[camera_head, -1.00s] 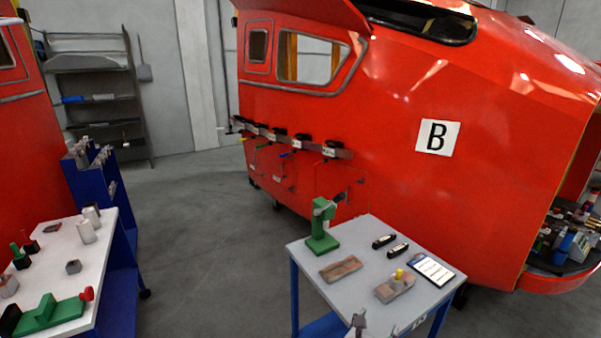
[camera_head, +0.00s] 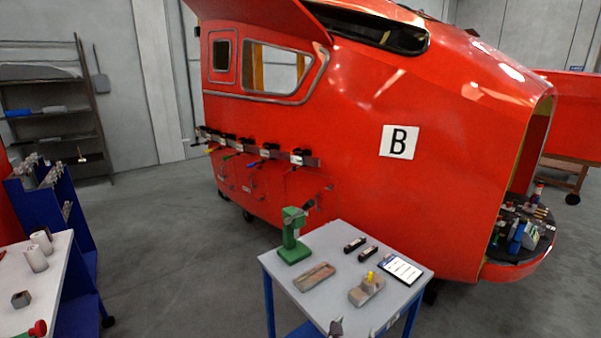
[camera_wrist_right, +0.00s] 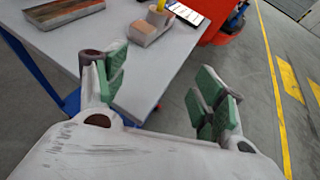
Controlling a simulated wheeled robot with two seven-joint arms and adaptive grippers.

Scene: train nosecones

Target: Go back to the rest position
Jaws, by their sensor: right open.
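My right gripper (camera_wrist_right: 160,92) is open in the right wrist view, with its green finger pads wide apart and nothing between them. Past it are the edge of the grey-topped table (camera_wrist_right: 112,50) and the bare floor. In the head view only the tips of my right gripper (camera_head: 354,330) show, at the bottom edge by the near side of the table (camera_head: 318,303). My left gripper is not in view.
The table holds a green press (camera_head: 293,240), a brown block (camera_head: 314,277), a block with a yellow knob (camera_head: 367,289), two black items and a tablet (camera_head: 400,269). Behind stands the red nosecone (camera_head: 350,170) marked B. A white-topped blue cart (camera_head: 50,285) is at left, with clear floor (camera_head: 180,260) between.

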